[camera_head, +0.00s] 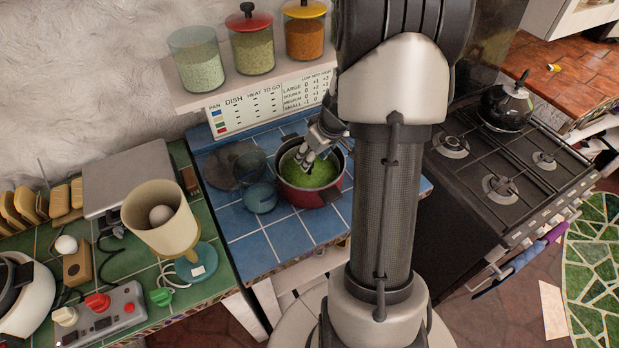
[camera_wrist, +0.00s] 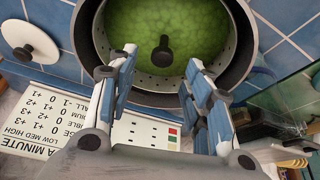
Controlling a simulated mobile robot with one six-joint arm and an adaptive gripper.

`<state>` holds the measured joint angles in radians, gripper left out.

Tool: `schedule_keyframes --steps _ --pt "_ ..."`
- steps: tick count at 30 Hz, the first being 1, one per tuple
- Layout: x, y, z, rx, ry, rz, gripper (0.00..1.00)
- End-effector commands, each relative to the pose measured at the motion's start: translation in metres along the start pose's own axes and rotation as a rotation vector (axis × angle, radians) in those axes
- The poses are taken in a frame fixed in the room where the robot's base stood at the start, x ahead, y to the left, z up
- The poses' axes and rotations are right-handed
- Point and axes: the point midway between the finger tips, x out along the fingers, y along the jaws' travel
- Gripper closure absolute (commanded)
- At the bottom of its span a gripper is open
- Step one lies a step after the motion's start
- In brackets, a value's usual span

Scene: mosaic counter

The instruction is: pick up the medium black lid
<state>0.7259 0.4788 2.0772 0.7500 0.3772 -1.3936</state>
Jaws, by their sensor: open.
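A dark red pot (camera_head: 334,190) with bright green contents stands on the blue-tiled counter. In the wrist view its wide dark rim (camera_wrist: 243,70) surrounds the green, and a black knob (camera_wrist: 163,50) shows over it; I cannot tell whether it belongs to a see-through lid. My gripper (camera_wrist: 158,62) is open, its fingers on either side of the knob and nothing visibly held. In the head view my gripper (camera_head: 306,158) is over the pot. A flat dark grey disc (camera_head: 222,168) lies left of the pot; I cannot tell which piece is the medium black lid.
A blue glass (camera_head: 260,197) stands close left of the pot. A pale disc with a dark knob (camera_wrist: 30,42) lies on the other side. A shelf with jars (camera_head: 251,48) and a sign (camera_head: 265,107) are behind. The stove (camera_head: 500,175) is to the right.

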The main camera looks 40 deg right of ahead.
Motion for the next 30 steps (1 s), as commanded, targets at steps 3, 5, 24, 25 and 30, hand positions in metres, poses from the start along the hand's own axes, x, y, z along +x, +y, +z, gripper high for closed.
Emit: schedule_keyframes --steps 3,5,24,25,30 --pt "0.014 -0.001 0.005 0.002 -0.002 -0.002 0.54" --pt "0.024 -0.001 0.008 0.003 -0.003 -0.003 0.54" --pt "0.051 -0.001 0.009 0.001 0.000 -0.001 0.64" --pt "0.051 -0.001 0.009 0.001 0.000 -0.001 0.66" --pt "0.051 -0.001 0.009 0.001 0.000 -0.001 0.78"
